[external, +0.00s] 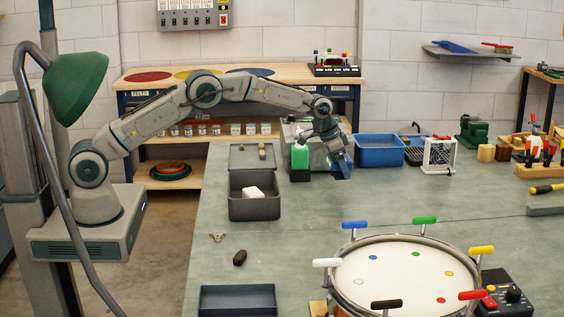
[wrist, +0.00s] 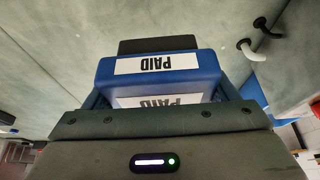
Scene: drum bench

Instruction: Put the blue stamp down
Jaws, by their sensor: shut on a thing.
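The blue stamp (wrist: 158,66) has white PAID labels and a black end. In the wrist view it sits between the two fingers of my gripper (wrist: 158,92), which is shut on it. In the external view my gripper (external: 334,147) points down over the back of the bench, and the blue stamp (external: 341,165) shows at its tip, tilted. I cannot tell for sure whether its lower end touches the bench top.
A dark open box (external: 254,208) holds a white block. The bench (external: 335,208) is clear in front, up to the drum (external: 400,275).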

